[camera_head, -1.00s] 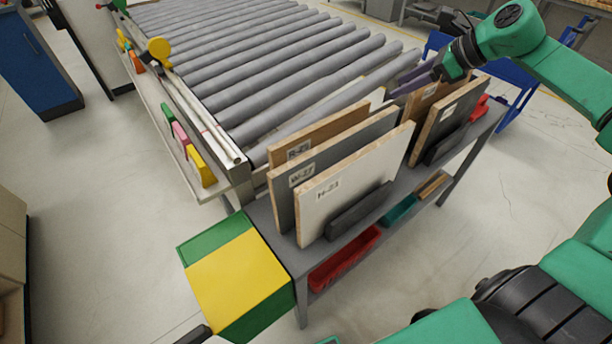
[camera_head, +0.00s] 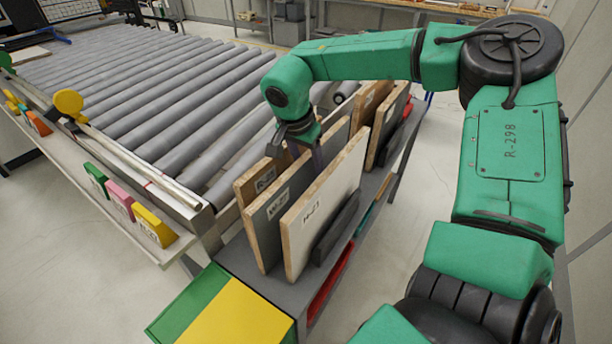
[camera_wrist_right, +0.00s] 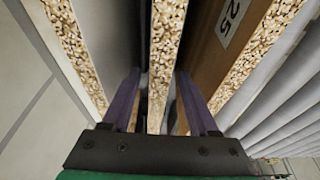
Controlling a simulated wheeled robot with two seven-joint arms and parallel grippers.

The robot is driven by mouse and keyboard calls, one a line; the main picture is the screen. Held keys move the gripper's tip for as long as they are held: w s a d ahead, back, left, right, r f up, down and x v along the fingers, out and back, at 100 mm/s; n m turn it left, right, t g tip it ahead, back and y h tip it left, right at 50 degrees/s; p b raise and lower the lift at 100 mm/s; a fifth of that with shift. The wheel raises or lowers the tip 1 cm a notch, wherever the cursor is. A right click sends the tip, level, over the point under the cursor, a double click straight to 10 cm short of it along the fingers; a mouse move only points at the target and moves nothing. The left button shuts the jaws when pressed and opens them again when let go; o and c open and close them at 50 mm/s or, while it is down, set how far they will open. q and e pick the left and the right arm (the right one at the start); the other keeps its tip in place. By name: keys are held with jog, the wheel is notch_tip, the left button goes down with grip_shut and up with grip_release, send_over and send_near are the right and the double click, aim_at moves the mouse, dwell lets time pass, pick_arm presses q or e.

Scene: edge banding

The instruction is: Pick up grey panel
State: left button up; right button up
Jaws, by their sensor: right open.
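The grey panel (camera_head: 264,236) stands upright in the rack, between a brown wood panel (camera_head: 248,188) and a white panel (camera_head: 330,205). My right gripper (camera_head: 306,156) is above and around the top of the grey panel, reaching down from above. In the right wrist view, the gripper (camera_wrist_right: 160,112) is open, with one purple finger on each side of the grey panel's chipboard edge (camera_wrist_right: 166,45). Gaps show between the fingers and the panel. The fingertips' lower ends are partly hidden among the panels. My left gripper is out of view.
The white panel stands close on one side in the wrist view (camera_wrist_right: 72,45), the brown panel on the other (camera_wrist_right: 232,45). More panels (camera_head: 385,125) stand behind. A roller conveyor (camera_head: 150,95) runs alongside, and a green and yellow box (camera_head: 235,318) sits at the near end.

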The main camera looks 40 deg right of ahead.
jog(key=x, duration=0.2)
jog(key=shift+d+f, duration=0.3)
jog(key=shift+d, duration=0.05)
jog(key=shift+a+r, duration=0.1)
jog(key=shift+a, duration=0.1)
grip_shut()
jog(key=shift+r, duration=0.15)
dwell(0.7)
